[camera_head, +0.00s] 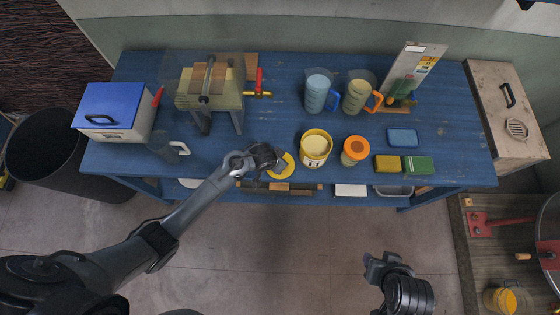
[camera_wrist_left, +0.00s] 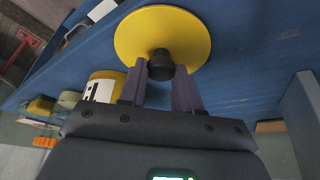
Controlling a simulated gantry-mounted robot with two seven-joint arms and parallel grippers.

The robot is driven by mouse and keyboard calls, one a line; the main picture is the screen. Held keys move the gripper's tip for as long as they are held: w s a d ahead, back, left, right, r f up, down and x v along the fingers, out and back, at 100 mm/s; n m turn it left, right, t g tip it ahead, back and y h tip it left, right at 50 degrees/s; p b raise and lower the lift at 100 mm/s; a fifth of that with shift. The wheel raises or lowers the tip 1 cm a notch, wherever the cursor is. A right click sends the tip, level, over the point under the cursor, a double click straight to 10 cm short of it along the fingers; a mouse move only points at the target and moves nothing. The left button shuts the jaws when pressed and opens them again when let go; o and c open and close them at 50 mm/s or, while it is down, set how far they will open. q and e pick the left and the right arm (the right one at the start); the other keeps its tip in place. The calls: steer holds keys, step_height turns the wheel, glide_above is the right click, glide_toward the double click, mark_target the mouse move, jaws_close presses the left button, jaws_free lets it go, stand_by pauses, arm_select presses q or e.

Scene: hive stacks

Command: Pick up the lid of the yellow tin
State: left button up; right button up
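The yellow tin (camera_head: 316,148) stands upright on the blue table, its top uncovered and pale inside. It also shows in the left wrist view (camera_wrist_left: 103,86). Its round yellow lid (camera_head: 287,172) lies beside it to the left, partly hidden by my left gripper (camera_head: 277,161). In the left wrist view the lid (camera_wrist_left: 190,30) has a black knob (camera_wrist_left: 160,66). My left gripper (camera_wrist_left: 160,75) has one finger on each side of the knob, with little or no gap; firm contact cannot be told. My right gripper (camera_head: 378,262) is in front of the table, away from the lid; its finger opening is unclear.
Two jugs, blue (camera_head: 317,92) and yellowish (camera_head: 359,95), stand behind. A grey jug (camera_head: 163,146) and blue-lidded box (camera_head: 113,107) are left.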

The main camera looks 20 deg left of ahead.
arm_select(q)
steer(key=c, duration=0.4)
steer(key=shift+r, duration=0.15)
steer(key=shift+r, duration=0.55)
step_height(320, 180, up, 3)
steer(key=shift+f+p, duration=0.2)
steer(key=shift+p, duration=0.2)
steer(key=s+d+r+p, duration=0.2)
steer(key=d+r, duration=0.1)
steer(key=r, duration=0.1)
steer(key=s+d+r+p, duration=0.1)
steer(key=s+d+r, duration=0.1)
steer(key=d+r, duration=0.1)
steer(key=s+d+r+p, duration=0.2)
steer(key=d+r, duration=0.2)
steer(key=r, duration=0.1)
steer(key=shift+p, duration=0.3)
